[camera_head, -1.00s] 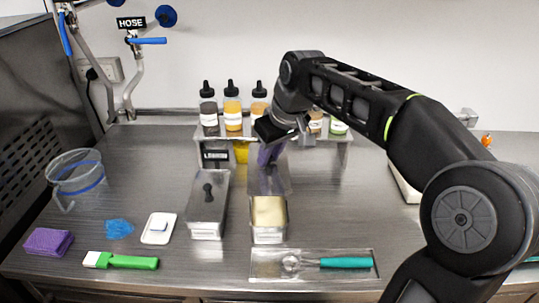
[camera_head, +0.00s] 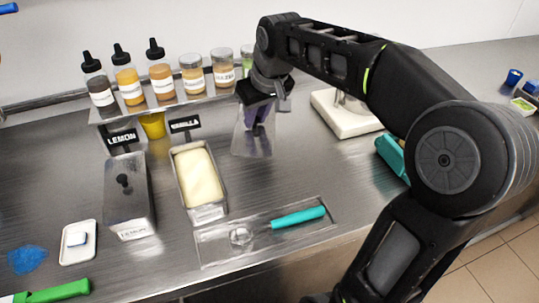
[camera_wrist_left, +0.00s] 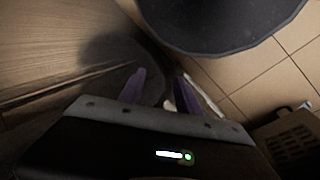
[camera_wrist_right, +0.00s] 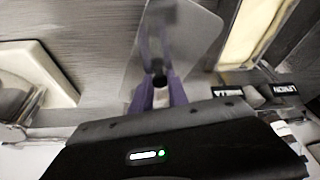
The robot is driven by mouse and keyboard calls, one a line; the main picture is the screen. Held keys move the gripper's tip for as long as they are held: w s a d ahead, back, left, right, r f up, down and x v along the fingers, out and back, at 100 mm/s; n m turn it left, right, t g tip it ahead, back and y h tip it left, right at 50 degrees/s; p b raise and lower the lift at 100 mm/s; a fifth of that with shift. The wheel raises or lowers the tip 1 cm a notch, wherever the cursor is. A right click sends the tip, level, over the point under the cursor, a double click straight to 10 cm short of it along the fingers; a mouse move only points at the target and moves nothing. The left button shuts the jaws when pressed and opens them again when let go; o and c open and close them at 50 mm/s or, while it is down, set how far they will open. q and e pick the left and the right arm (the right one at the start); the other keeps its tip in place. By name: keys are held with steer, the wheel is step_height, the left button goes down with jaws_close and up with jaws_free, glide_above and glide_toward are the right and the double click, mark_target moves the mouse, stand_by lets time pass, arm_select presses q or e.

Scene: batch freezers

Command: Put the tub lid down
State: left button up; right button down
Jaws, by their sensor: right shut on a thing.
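My right gripper (camera_head: 258,114) is shut on the knob of a grey metal tub lid (camera_head: 251,141), to the right of the open vanilla tub (camera_head: 203,212). I cannot tell whether the lid touches the counter. In the right wrist view the purple fingers (camera_wrist_right: 160,62) close around the dark knob, with the flat lid (camera_wrist_right: 198,48) beyond them. The vanilla tub shows pale yellow contents. My left gripper (camera_wrist_left: 160,78) is open and empty above the floor, outside the head view.
The covered lemon tub (camera_head: 125,205) stands left of the vanilla tub. A tray (camera_head: 215,250) with a teal-handled scoop (camera_head: 298,217) lies in front. Bottles and jars stand on the rear shelf (camera_head: 170,106). A white base (camera_head: 345,118) stands right of the lid. Bare counter lies between lid and tray.

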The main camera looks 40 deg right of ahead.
mark_target(259, 131)
steer(key=shift+s+r, duration=0.1)
steer(key=shift+f, duration=3.2)
steer(key=shift+f, duration=0.1)
steer(key=shift+f, duration=1.75)
steer(key=shift+f, duration=0.2)
steer(key=c, duration=1.3)
jaws_free()
steer(key=shift+r, duration=0.1)
